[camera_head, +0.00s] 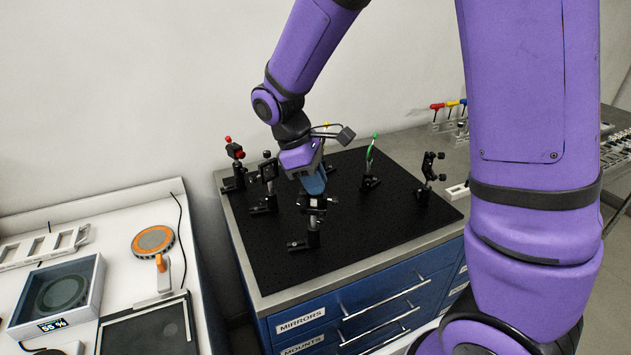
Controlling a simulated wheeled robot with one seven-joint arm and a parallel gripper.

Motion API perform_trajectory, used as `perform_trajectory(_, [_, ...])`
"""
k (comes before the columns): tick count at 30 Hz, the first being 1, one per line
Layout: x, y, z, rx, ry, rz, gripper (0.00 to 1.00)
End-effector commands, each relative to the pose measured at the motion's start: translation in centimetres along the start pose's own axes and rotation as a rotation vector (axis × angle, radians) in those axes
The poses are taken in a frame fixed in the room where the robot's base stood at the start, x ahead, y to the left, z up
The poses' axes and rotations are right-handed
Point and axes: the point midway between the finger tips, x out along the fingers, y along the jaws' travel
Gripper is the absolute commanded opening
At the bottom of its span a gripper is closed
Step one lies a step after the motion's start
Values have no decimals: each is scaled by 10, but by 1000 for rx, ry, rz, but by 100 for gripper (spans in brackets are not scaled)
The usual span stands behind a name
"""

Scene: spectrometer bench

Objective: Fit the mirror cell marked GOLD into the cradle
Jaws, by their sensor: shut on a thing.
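My gripper (315,190) is over the black breadboard (385,235), pointing down, with its blue fingers just behind and above a black post mount (313,232). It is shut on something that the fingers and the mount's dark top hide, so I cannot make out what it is. I cannot tell whether gripper and mount touch. No GOLD marking is readable, and I cannot tell which mount has the cradle. An orange-rimmed grey disc with an orange handle (153,240) lies on the white bench at left.
Other post mounts stand around the gripper: a red-knobbed one (235,165), a black one (268,180), a green-topped one (371,160) and another black one (428,175). A grey box with a 55 % display (92,285) is at left. The breadboard's front right is clear.

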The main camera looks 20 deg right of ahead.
Motion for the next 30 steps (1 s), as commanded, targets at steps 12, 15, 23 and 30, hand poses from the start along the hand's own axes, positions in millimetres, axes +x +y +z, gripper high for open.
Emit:
perform_trajectory(12, [-13, 0, 6, 1, 1, 0, 0])
perform_trajectory(15, [-16, 0, 7, 1, 1, 0, 0])
perform_trajectory(23, [-25, 0, 10, 1, 1, 1, 0])
perform_trajectory(30, [-27, 0, 11, 0, 0, 0, 0])
